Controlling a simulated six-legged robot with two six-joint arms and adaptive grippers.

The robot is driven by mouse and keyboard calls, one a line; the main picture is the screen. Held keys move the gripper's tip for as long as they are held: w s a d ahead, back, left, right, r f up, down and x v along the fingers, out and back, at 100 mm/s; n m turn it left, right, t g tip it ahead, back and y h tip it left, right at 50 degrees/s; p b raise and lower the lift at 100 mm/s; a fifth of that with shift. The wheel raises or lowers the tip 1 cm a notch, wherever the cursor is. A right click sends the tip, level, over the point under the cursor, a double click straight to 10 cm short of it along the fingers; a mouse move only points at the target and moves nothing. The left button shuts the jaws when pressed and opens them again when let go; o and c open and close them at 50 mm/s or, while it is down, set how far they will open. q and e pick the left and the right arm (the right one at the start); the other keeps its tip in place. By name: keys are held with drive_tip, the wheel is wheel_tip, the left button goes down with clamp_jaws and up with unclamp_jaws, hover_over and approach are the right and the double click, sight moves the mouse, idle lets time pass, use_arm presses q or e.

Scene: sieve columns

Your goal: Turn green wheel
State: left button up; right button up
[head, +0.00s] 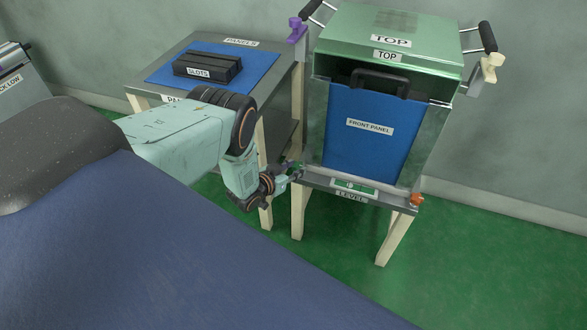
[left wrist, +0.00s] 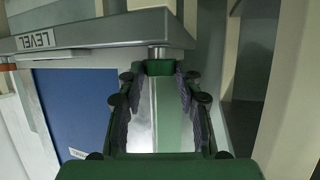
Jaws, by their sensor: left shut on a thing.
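The green wheel (left wrist: 158,68) shows in the left wrist view, on a short metal stem at the corner of the machine's front ledge. My left gripper (left wrist: 160,80) has its fingers on both sides of the wheel and is shut on it. In the head view my left gripper (head: 290,173) is at the left end of the ledge (head: 318,184), and it mostly hides the wheel there. The ledge carries a green level (head: 354,187) with a LEVEL label; its bubble is too small to read. My right gripper is not in view.
An orange knob (head: 416,199) is at the ledge's right end. A blue front panel (head: 357,132) with a black handle (head: 380,82) stands above the ledge. Left of the machine, a table (head: 180,50) holds a black slotted block (head: 207,68). Green floor is clear at right.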

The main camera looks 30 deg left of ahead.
use_arm(q)
drive_tip(key=c, duration=0.4)
drive_tip(key=shift+w+a+f+m+g+h+b, duration=0.1)
drive_tip(key=shift+a+m+g+h+b, duration=0.15)
drive_tip(key=shift+m+h+b, duration=0.65)
drive_tip(key=shift+a+f+m+g+h+b, duration=0.1)
drive_tip(key=shift+a+m+g+h+b, duration=0.1)
drive_tip(key=shift+m+h+b, duration=0.75)
drive_tip(key=shift+w+a+r+m+g+h+b, duration=0.1)
drive_tip(key=shift+m+g+h+b, duration=0.35)
drive_tip(key=shift+m+h+b, duration=0.35)
drive_tip(key=shift+a+r+m+g+h+b, duration=0.1)
drive_tip(key=shift+m+g+h+b, duration=0.4)
drive_tip(key=shift+h+b, duration=0.4)
drive_tip(key=o, duration=1.2)
drive_tip(key=shift+c, duration=0.2)
drive_tip(key=v, duration=1.2)
